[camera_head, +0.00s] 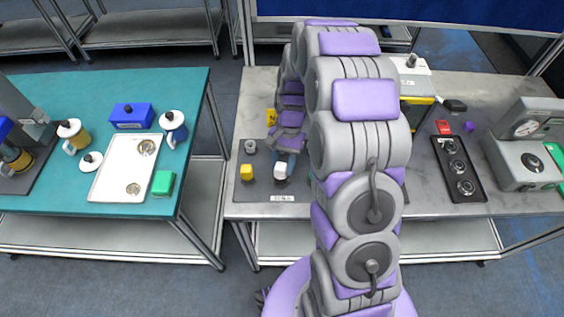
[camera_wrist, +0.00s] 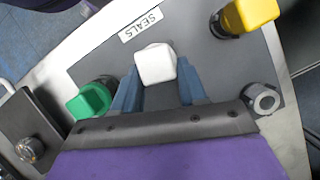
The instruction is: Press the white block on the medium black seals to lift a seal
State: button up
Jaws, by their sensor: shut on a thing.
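My gripper (camera_wrist: 160,78) has blue fingers on either side of a white block (camera_wrist: 155,64) and is shut on it. The block is over the dark seals mat (camera_wrist: 190,50), which carries a "SEALS" label (camera_wrist: 141,26). It also shows in the head view (camera_head: 281,170), low over the mat (camera_head: 258,188). I cannot tell whether it touches anything below. No black seal shows under it; its underside is hidden. Dark rings show beside a yellow block (camera_wrist: 250,14) and behind a green block (camera_wrist: 90,100); their sizes are unclear.
A grey ring-shaped part (camera_wrist: 262,98) stands on the mat's right in the wrist view. A dark plate with a metal knob (camera_wrist: 28,150) is at lower left. In the head view, my arm hides the middle of the grey table (camera_head: 440,205). A teal table (camera_head: 60,204) stands left.

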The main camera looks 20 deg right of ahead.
jog(key=shift+d, duration=0.25)
jog(key=c, duration=0.4)
jog(key=shift+a, duration=0.2)
jog(key=shift+f, duration=0.7)
dwell(0.4)
jog(key=shift+s+f, duration=0.15)
jog(key=shift+f, duration=0.05)
dwell(1.8)
jog(key=shift+r+p, duration=0.2)
jog(key=shift+p, duration=0.15)
jog(key=shift+r, duration=0.2)
jog(key=shift+r+p, duration=1.5)
jog(key=shift+r, duration=1.75)
